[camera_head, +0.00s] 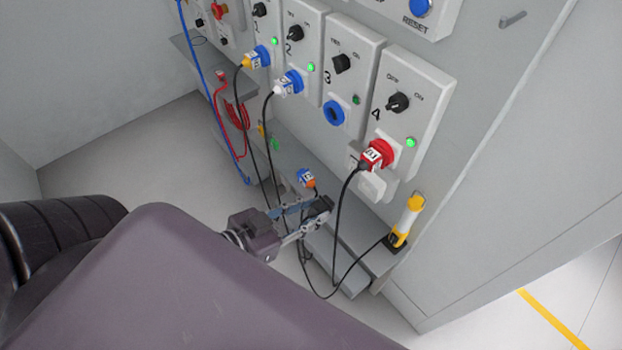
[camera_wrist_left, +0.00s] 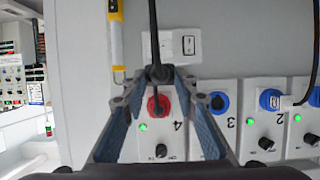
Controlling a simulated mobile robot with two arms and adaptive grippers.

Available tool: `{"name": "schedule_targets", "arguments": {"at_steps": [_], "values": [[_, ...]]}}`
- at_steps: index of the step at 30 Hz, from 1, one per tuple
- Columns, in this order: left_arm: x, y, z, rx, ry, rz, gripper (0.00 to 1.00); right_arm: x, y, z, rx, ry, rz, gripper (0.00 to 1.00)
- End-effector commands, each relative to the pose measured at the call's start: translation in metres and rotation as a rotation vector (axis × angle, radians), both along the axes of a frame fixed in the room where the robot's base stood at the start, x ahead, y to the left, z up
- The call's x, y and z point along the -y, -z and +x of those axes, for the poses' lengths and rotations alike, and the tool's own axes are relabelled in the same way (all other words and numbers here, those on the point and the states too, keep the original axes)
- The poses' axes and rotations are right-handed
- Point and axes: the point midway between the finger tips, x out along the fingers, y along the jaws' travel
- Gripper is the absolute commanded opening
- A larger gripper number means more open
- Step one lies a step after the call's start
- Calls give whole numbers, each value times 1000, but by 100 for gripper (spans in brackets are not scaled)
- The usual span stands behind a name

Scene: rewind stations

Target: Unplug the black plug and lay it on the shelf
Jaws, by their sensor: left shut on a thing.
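The black plug (camera_head: 323,204) is between the fingertips of my left gripper (camera_head: 312,208), which is shut on it. In the left wrist view, the black plug (camera_wrist_left: 158,73) sits between the fingertips (camera_wrist_left: 158,77) with its black cable running up the picture. The white wall socket (camera_head: 371,187) stands apart from the plug, to its right; it also shows in the left wrist view (camera_wrist_left: 186,45). The grey shelf (camera_head: 356,262) runs below the panels, close to the gripper; whether the plug touches it I cannot tell. My right gripper is not in view.
A red plug (camera_head: 377,154) sits in panel 4, just above the socket. A blue-orange plug (camera_head: 306,178) lies behind the gripper. A yellow lamp (camera_head: 408,218) stands at the right with a black base. Several cables hang around the gripper.

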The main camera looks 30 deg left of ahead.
Motion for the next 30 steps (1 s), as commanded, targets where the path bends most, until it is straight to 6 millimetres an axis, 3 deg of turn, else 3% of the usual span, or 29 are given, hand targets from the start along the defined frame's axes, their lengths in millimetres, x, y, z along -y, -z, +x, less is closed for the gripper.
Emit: {"name": "schedule_targets", "arguments": {"at_steps": [30], "values": [[-7, 0, -20, -2, 0, 2, 0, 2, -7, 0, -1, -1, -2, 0]]}}
